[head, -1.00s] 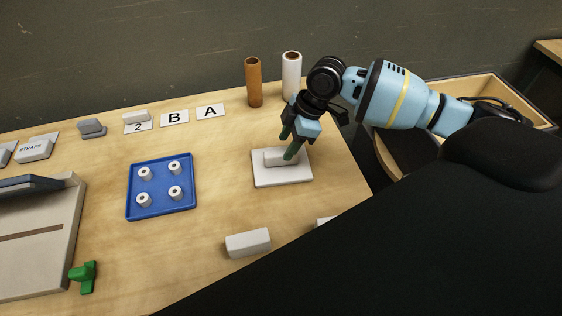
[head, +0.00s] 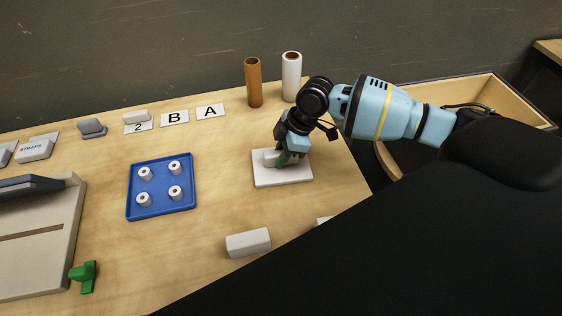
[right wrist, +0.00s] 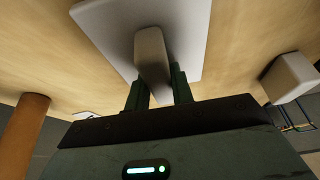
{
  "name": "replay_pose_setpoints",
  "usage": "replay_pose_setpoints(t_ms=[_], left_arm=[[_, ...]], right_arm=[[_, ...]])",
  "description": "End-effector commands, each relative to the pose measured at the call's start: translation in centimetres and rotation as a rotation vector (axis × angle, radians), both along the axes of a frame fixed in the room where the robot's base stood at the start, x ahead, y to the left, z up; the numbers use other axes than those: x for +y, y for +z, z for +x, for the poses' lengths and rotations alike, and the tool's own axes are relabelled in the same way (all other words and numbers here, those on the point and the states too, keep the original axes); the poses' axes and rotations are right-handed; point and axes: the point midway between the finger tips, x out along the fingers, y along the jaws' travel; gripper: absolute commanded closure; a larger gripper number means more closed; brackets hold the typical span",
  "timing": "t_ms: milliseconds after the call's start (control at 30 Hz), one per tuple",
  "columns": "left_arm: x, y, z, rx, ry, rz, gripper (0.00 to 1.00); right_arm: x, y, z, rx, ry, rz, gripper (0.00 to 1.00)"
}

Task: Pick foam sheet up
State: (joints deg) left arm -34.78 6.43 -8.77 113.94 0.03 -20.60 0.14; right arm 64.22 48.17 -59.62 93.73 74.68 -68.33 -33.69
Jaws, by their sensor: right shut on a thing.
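The foam sheet (head: 293,178) is a flat, white, square slab lying on the wooden table, with a light grey block-shaped grip (head: 270,155) raised on its top. My right gripper (head: 283,159) is low over the sheet, its green fingers shut on the grip. The right wrist view shows the sheet (right wrist: 190,25) and the grip (right wrist: 150,48) between my two fingers (right wrist: 159,92). The sheet appears to rest flat on the table. My left gripper is not in view.
A blue tray (head: 134,204) with several small white rollers stands left of the sheet. A brown tube (head: 254,83) and a white tube (head: 291,78) stand upright behind. A pale block (head: 248,243) lies in front. Cards marked 2, B and A lie along the back.

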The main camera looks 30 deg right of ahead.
Motion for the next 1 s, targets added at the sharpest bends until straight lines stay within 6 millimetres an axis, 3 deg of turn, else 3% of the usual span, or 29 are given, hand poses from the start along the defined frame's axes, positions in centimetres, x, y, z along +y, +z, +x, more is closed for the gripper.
replay_pose_setpoints(t_ms=[333,700,1000], left_arm=[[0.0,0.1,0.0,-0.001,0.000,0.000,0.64],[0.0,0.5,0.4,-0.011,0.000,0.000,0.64],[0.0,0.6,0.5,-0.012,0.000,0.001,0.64]], right_arm=[[0.0,0.9,0.1,-0.002,0.000,0.000,0.99],[0.0,7.4,0.1,-0.006,0.001,0.001,0.99],[0.0,10.0,0.0,-0.002,0.001,0.000,0.99]])
